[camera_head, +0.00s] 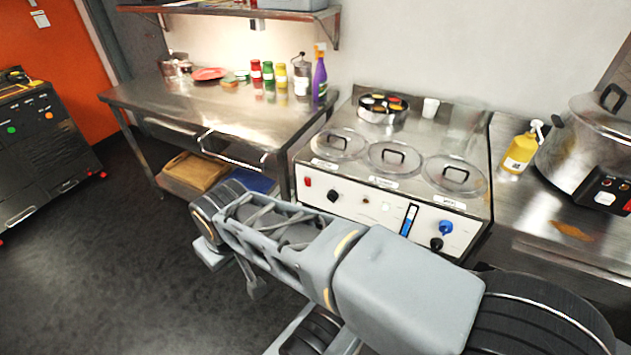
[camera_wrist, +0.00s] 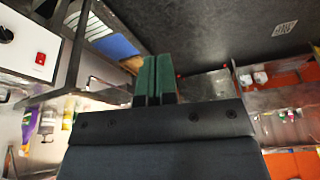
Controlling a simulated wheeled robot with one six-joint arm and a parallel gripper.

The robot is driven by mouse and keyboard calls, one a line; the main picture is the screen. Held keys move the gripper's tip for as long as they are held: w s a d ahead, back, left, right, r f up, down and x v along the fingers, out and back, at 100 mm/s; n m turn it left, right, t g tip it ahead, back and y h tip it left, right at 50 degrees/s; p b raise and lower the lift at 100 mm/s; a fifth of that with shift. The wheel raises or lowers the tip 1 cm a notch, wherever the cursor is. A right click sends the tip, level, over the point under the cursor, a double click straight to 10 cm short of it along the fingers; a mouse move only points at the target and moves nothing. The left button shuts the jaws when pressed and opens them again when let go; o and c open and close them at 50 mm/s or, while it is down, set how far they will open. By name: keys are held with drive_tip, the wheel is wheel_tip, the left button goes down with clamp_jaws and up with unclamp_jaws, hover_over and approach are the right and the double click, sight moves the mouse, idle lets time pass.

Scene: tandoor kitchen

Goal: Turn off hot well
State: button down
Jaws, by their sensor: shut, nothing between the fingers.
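The hot well (camera_head: 300,190) is a steel counter unit with three round lidded wells and a white front panel. The panel has a red switch (camera_head: 308,182) at its left end, a black knob (camera_head: 333,195), small indicators, a blue-and-white strip gauge, a blue knob (camera_head: 446,228) and a lower black knob (camera_head: 436,244). In the wrist view the red switch (camera_wrist: 40,58) and a black knob (camera_wrist: 6,35) show at the upper left. My gripper (camera_wrist: 155,62) has green fingers that are shut and empty, apart from the panel. My arm crosses in front of the hot well in the head view.
A steel table (camera_head: 215,105) with bottles, jars and a purple spray bottle (camera_head: 319,78) stands left of the hot well. A yellow pump bottle (camera_head: 520,150) and a large steel cooker (camera_head: 585,150) stand to its right. The dark floor at left is clear.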

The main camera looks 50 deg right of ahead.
idle(0.3)
drive_tip(key=w+d+f+n+t+h+b, duration=0.2)
drive_tip(key=w+d+f+t+b, duration=0.35)
drive_tip(key=w, duration=0.45)
drive_tip(key=w+d+f+n+t+h+b, duration=0.1)
drive_tip(key=w+d+f+t+h+b, duration=0.2)
drive_tip(key=w+f+b, duration=0.45)
drive_tip(key=s+d+f+g+h+b, duration=0.2)
drive_tip(key=d+f+g+h+b, duration=0.1)
drive_tip(key=d+h, duration=0.4)
drive_tip(key=s+d+f+g+h+b, duration=0.2)
drive_tip(key=d+f+g+h+b, duration=0.2)
drive_tip(key=d, duration=0.7)
drive_tip(key=f+h+b, duration=0.1)
drive_tip(key=h+b, duration=0.1)
drive_tip(key=shift+f+h+b, duration=0.35)
drive_tip(key=shift+f+h, duration=0.05)
drive_tip(key=shift+w+g, duration=0.1)
drive_tip(key=shift+g, duration=0.15)
